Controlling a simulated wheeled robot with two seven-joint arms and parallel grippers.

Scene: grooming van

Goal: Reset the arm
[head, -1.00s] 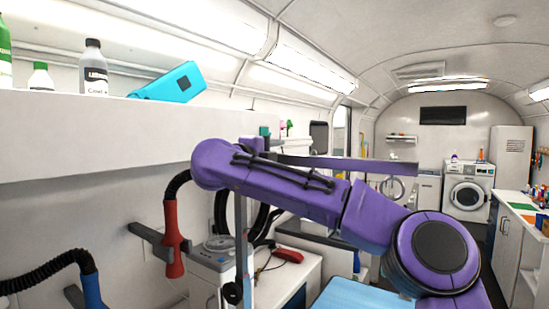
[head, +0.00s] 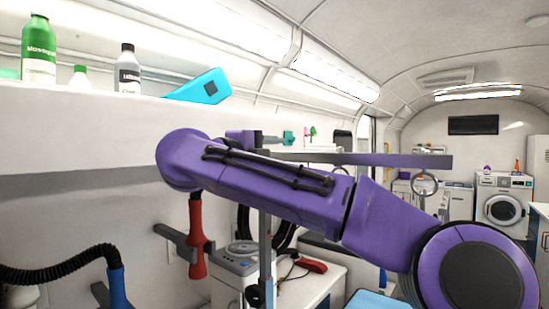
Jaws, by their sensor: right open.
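The grooming arm shows as a long flat purple bar (head: 375,158) running level from the top of an upright grey post (head: 265,225). A round loop (head: 424,183) shows just under the bar's right part. My right arm comes in from the lower right and crosses in front, hiding part of the post. My right gripper (head: 274,139) is behind my forearm, near the post's top and the bar's left end. It is open, small and partly hidden; I cannot tell whether it touches the bar. My left gripper is not in view.
A white shelf (head: 80,130) at upper left holds bottles and a cyan case (head: 200,88). Below it are a red hose nozzle (head: 196,240), a blue nozzle (head: 117,288) and a grey machine (head: 238,260). A washing machine (head: 502,205) stands at the far right.

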